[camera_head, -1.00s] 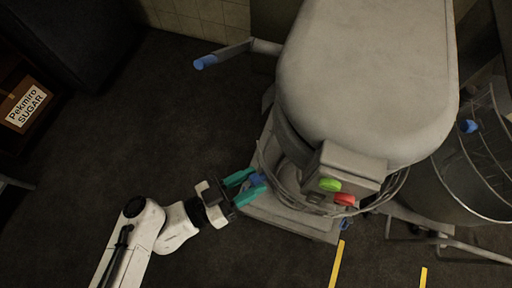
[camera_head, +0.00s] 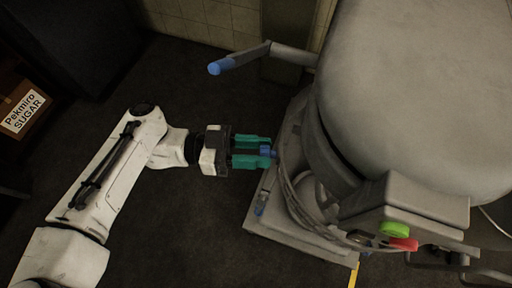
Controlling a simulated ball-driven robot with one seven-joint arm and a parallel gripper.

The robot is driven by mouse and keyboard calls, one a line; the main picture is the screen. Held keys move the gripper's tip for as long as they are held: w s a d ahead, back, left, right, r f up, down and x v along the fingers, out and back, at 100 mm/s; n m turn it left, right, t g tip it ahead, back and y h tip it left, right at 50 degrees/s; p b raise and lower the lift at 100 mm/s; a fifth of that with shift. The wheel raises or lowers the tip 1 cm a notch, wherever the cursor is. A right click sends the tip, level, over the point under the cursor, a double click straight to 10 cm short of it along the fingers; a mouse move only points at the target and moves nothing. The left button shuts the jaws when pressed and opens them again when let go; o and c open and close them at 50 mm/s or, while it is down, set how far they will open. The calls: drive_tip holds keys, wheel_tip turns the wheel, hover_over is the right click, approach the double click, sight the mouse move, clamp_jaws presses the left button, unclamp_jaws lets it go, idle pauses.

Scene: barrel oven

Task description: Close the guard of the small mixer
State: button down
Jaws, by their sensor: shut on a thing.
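The small mixer (camera_head: 410,95) is a large grey machine at the right of the view, seen from above. Its wire guard (camera_head: 291,193) curves under the mixer head, and part of it is hidden by the head. A small blue knob (camera_head: 266,151) sits at the guard's left side. My gripper (camera_head: 268,152) is at this knob, its two teal fingers on either side of it, shut on it. The mixer's bowl is mostly hidden beneath the head and guard.
A lever with a blue end (camera_head: 215,68) sticks out left from the mixer above my gripper. Green (camera_head: 394,229) and red (camera_head: 404,244) buttons are on the mixer's front. Dark floor (camera_head: 190,90) lies clear between.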

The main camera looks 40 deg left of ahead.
drive_tip(key=shift+w+f, duration=0.1)
drive_tip(key=shift+f, duration=0.1)
drive_tip(key=c, duration=0.8)
unclamp_jaws()
drive_tip(key=shift+w, duration=0.1)
drive_tip(key=shift+c, duration=0.2)
drive_tip(key=shift+o, duration=0.7)
drive_tip(key=shift+r, duration=0.1)
drive_tip(key=shift+a, duration=0.1)
drive_tip(key=b+v, duration=0.2)
drive_tip(key=v, duration=0.8)
drive_tip(key=shift+s+a+b, duration=0.25)
drive_tip(key=shift+a+b, duration=0.05)
